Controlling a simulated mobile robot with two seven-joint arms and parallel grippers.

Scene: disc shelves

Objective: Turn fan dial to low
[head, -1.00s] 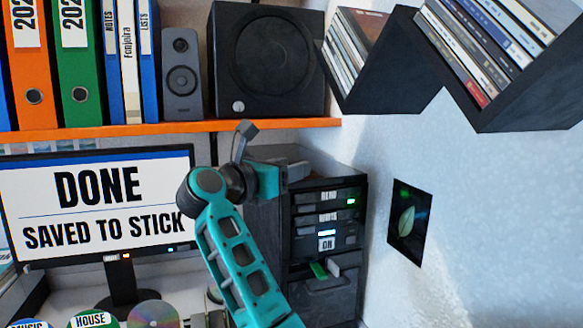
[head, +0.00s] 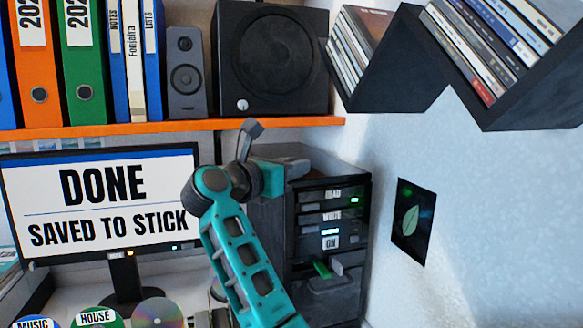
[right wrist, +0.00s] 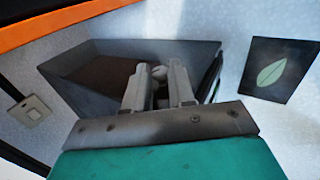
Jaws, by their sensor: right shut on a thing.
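My right gripper (head: 302,166) reaches over the top of the dark computer tower (head: 332,283) in the head view. In the right wrist view the two grey fingers (right wrist: 160,84) are shut on a small rounded pale knob (right wrist: 160,73) on the tower's top. The knob looks like the fan dial. Its markings and setting cannot be read, and the fingers and arm hide it in the head view. The tower's front shows READ, WRITE and ON labels with small lights and a green stick (head: 322,269) in a slot. My left gripper is not in view.
An orange shelf (head: 285,122) with binders and speakers runs above the arm. A monitor (head: 100,205) stands to the left, with discs (head: 157,313) below it. A leaf panel (head: 412,222) is on the right wall, below dark disc shelves (head: 500,85).

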